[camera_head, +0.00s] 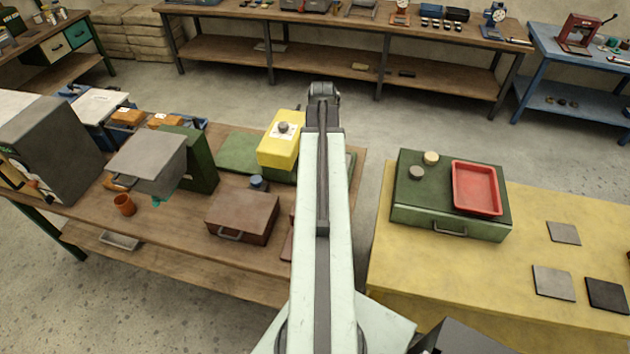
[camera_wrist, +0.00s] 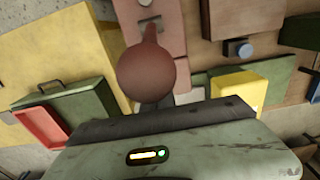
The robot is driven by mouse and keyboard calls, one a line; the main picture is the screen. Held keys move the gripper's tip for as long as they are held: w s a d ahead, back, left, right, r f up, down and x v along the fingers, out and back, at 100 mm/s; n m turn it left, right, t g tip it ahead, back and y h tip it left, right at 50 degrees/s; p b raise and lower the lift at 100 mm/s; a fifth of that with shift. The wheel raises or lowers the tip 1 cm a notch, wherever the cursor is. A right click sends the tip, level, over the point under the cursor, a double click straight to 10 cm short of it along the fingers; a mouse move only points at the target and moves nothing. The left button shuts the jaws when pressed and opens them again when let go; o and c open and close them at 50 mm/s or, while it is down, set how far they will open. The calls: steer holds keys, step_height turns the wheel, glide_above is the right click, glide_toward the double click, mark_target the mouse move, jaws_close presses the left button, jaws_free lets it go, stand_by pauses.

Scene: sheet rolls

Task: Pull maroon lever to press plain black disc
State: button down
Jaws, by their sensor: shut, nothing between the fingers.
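In the wrist view a maroon lever (camera_wrist: 152,70) shows its large round knob and short shaft close to the camera. In the head view my arm hides most of this device; only a maroon edge (camera_head: 287,245) shows beside the arm. My gripper (camera_wrist: 156,104) is shut and empty, just below the knob in the wrist view and partly covered by it. I cannot tell whether they touch. I cannot make out the plain black disc.
A yellow box (camera_head: 281,142), a brown case (camera_head: 243,216) and a small blue knob (camera_head: 257,182) stand left of my arm. A green case (camera_head: 452,222) with a red tray (camera_head: 476,188) sits on the yellow table (camera_head: 535,212) at right. Floor shows between the tables.

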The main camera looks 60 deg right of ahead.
steer(key=w+d, duration=0.3)
steer(key=d, duration=0.8)
steer(key=shift+w+d, duration=0.2)
steer(key=shift+w, duration=0.05)
stand_by(0.3)
